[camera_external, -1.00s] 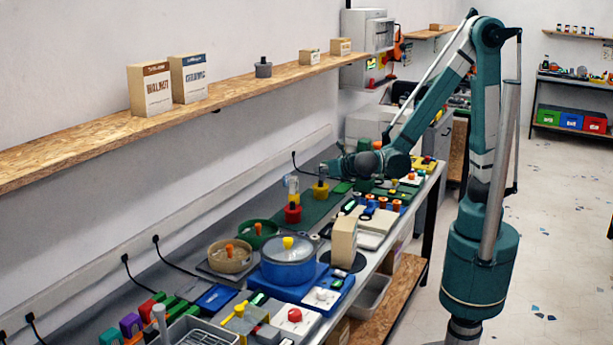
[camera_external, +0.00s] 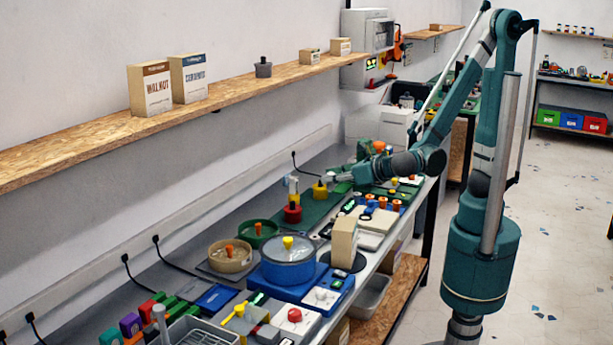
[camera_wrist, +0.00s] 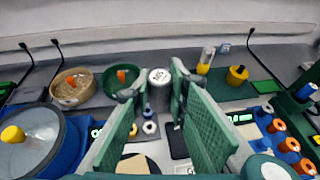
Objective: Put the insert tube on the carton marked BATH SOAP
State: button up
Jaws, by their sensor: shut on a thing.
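My gripper (camera_wrist: 158,88) has its two green fingers closed on the sides of a short grey cylinder with a pale, marked top (camera_wrist: 160,77); I take this to be the insert tube. In the external view my gripper (camera_external: 335,179) is above the bench, by the yellow pot (camera_external: 320,191), and the held piece is too small to make out. No label reading BATH SOAP is legible. A beige carton (camera_external: 343,243) stands on the bench's front side, its lettering not visible. Two small cartons (camera_external: 309,56) (camera_external: 340,46) on the wall shelf have unreadable labels.
The shelf (camera_external: 220,98) also bears a WALNUT carton (camera_external: 150,90), another large carton (camera_external: 188,78) and a grey pot (camera_external: 263,68). Below are a blue pot (camera_external: 288,262), a tan bowl (camera_external: 230,256) and a green bowl (camera_external: 258,233). Shelf stretches between items are bare.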

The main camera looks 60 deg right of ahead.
jog(key=s+a+r+n+y+p, duration=0.1)
jog(key=s+a+r+n+y, duration=0.1)
jog(key=s+a, duration=0.6)
jog(key=shift+s+r+n+y, duration=0.35)
jog(key=shift+s+n+y, duration=0.05)
jog(key=shift+s+y, duration=0.4)
jog(key=shift+w+f, duration=0.1)
jog(key=shift+f, duration=0.05)
jog(key=b, duration=0.1)
send_over(346, 223)
jog(key=shift+a+f, duration=0.1)
jog(key=shift+f, duration=2.7)
jog(key=shift+f+b, duration=0.65)
jog(key=shift+f, duration=1.45)
jog(key=shift+f, duration=0.15)
jog(key=o, duration=0.9)
